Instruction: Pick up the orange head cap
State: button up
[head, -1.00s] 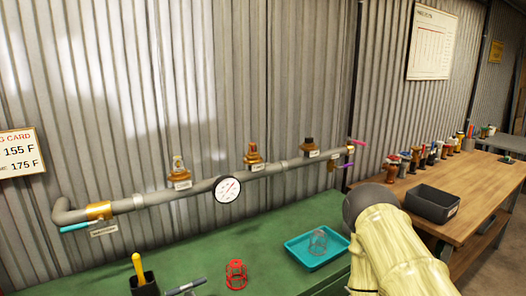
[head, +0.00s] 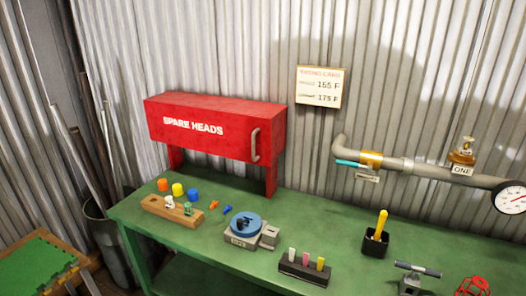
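A smaller orange piece (head: 213,204) lies farther right, beside a small blue piece (head: 227,209). My gripper is not in view.
The wooden block (head: 158,207) holds small heads in front of the caps. A red SPARE HEADS cabinet (head: 215,125) stands over the bench behind them. A blue round-topped device (head: 245,224), a rack of coloured markers (head: 303,265) and a black cup (head: 375,243) stand to the right.

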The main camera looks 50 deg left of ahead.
aim_at(162, 183)
jog(key=u, duration=0.25)
jog(key=k, duration=0.35)
jog(key=u, duration=1.55)
